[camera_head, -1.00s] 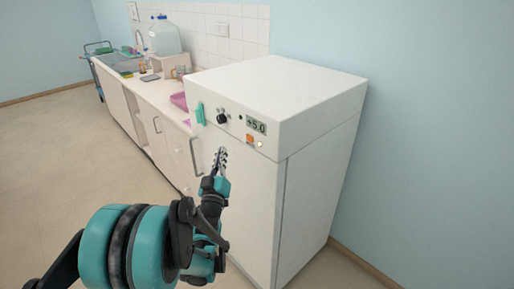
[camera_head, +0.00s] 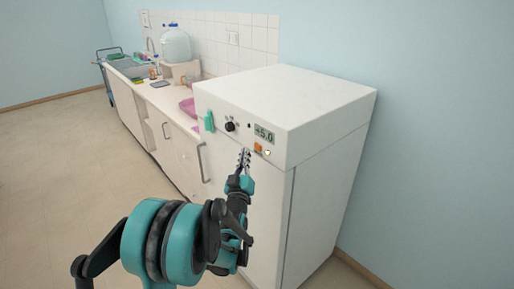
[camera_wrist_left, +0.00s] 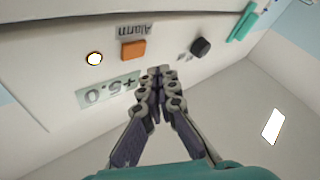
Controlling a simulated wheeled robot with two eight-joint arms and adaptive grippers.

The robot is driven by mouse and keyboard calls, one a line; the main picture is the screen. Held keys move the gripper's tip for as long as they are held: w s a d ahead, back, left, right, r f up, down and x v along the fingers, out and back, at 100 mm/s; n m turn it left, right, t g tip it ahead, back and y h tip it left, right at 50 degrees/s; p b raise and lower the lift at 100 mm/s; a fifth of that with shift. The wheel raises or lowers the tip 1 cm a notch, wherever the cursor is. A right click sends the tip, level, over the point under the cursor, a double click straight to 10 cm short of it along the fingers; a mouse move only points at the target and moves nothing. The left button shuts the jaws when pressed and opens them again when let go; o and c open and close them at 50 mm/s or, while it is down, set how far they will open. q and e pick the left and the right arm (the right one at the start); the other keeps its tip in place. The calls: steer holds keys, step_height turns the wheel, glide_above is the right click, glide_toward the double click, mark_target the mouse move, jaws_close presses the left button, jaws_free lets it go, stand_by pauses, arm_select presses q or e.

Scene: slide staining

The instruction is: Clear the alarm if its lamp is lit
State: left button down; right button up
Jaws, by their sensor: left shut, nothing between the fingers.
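A white cabinet (camera_head: 300,105) has a control panel on its front. An orange button (camera_head: 259,147) is labelled "Alarm" in the left wrist view (camera_wrist_left: 133,49). A small round lamp (camera_head: 267,153) sits beside it; in the left wrist view the lamp (camera_wrist_left: 94,58) glows white with a yellowish rim and looks lit. The display (camera_head: 264,133) reads +5.0. My left gripper (camera_head: 245,152) is shut and empty, its fingertips in front of the panel, just left of the orange button. The wrist view shows its fingertips (camera_wrist_left: 160,72) apart from the button. My right gripper is out of view.
A dark knob (camera_head: 230,127) and a teal handle-like piece (camera_head: 209,121) are on the panel's left. A counter with a sink, a large water bottle (camera_head: 176,44) and a pink tray (camera_head: 187,106) runs along the wall. The floor (camera_head: 60,165) at left is clear.

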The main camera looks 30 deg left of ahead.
mark_target(254, 143)
arm_select(q)
steer(key=shift+w+d, duration=0.2)
steer(key=shift+w, duration=0.3)
steer(key=shift+w+d, duration=0.2)
steer(key=shift+w, duration=0.25)
stand_by(0.8)
steer(key=shift+w+d, duration=0.2)
steer(key=shift+w, duration=0.15)
steer(key=shift+w+d, duration=0.1)
steer(key=shift+w, duration=0.2)
stand_by(0.5)
stand_by(0.3)
steer(key=shift+s+a+b, duration=0.3)
steer(key=shift+s+b, duration=0.05)
steer(key=shift+s, duration=0.35)
steer(key=s, duration=0.1)
steer(key=s+a, duration=0.1)
steer(key=s, duration=0.1)
steer(key=s+a, duration=0.1)
steer(key=shift+s, duration=0.3)
